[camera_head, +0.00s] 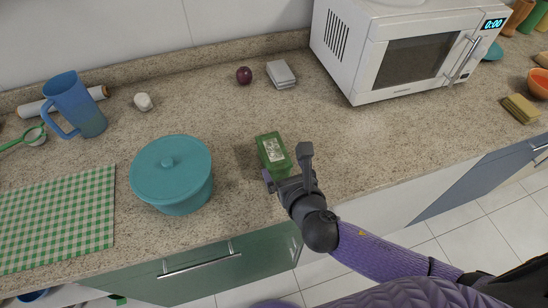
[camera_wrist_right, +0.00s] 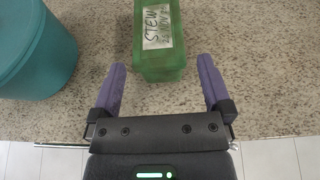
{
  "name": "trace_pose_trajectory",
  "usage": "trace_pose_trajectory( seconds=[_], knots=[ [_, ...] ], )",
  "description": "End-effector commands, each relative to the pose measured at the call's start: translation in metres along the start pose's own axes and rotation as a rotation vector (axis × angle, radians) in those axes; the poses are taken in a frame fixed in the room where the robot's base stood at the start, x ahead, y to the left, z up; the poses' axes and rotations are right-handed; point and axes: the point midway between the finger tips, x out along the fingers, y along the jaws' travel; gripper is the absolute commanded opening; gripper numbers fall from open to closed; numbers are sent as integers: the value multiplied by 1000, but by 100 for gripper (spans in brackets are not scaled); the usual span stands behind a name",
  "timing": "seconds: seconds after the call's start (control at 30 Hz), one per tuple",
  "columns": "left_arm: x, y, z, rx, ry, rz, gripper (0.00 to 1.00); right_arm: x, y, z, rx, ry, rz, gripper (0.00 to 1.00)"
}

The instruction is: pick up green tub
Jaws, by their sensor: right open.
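The green tub (camera_head: 271,152) is a small box-shaped container with a white label, standing on the speckled counter right of a teal pot. In the right wrist view the green tub (camera_wrist_right: 160,55) shows handwriting on its label, part of which reads "STEW". My right gripper (camera_head: 284,169) is at the tub's near side. In the right wrist view my right gripper (camera_wrist_right: 161,85) is open, with its purple fingers spread wider than the tub and the tub just beyond the fingertips. Nothing is between the fingers. My left gripper is not in view.
The lidded teal pot (camera_head: 174,185) stands close left of the tub. A white microwave (camera_head: 400,55) is at the back right. A plum-coloured round item (camera_head: 244,75) and a grey stack (camera_head: 281,74) lie behind. The counter right of the tub is clear.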

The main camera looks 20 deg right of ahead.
Motion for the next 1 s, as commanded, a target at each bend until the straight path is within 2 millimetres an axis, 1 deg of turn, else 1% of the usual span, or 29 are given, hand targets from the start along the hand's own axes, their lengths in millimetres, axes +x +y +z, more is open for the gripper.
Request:
trace_pose_trajectory(
  seconds=[0.03,0.07,0.3,0.4,0.57,0.6,0.67,0.7,0.77,0.8,0.97,1.0],
  knots=[
    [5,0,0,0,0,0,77,8,0,-2,3,0,-2,100],
    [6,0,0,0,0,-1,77,12,0,-2,3,1,-2,100],
    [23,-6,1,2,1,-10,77,58,3,1,7,2,-2,100],
    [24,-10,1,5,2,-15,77,66,2,2,8,4,-2,100],
    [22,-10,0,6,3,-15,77,65,2,4,9,4,-2,100],
    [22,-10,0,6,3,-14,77,65,2,4,9,4,-2,98],
    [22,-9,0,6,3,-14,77,65,2,4,9,4,-2,85],
    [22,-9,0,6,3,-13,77,65,2,4,9,4,-2,77],
    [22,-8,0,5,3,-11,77,65,2,4,9,4,-2,64],
    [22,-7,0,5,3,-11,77,65,2,4,10,4,-2,56],
    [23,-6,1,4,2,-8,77,65,2,4,10,4,-2,22],
    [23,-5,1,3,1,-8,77,65,2,4,10,4,-2,13]
  ],
)
